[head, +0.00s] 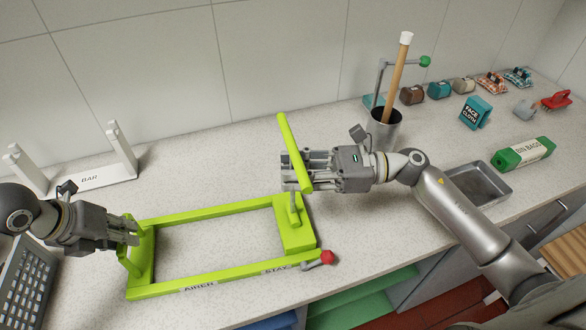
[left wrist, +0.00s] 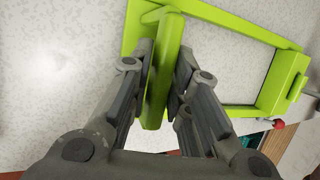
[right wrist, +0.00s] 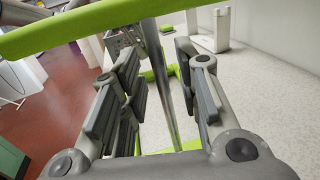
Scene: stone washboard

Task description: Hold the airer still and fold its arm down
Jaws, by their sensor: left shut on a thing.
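The lime green airer (head: 205,213) is a rectangular frame lying on the worktop; it also shows in the left wrist view (left wrist: 225,20). My left gripper (head: 132,232) is shut on the upright green handle (left wrist: 163,75) at its left end. At its right end a grey post (right wrist: 160,85) rises from a green block (head: 294,238) and carries a raised green arm (head: 294,150). My right gripper (head: 298,168) is at the post, just behind the arm, its fingers open on either side of the post with visible gaps. A red knob (head: 327,257) sits on a short lever at the front right corner.
A white bar stand (head: 90,180) is behind the airer. A metal pot (head: 385,128) with a wooden stick, a grey tray (head: 475,183) and a green bin bag roll (head: 523,153) stand to the right. A keyboard-like item (head: 22,285) is front left. The worktop's front edge runs close to the airer.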

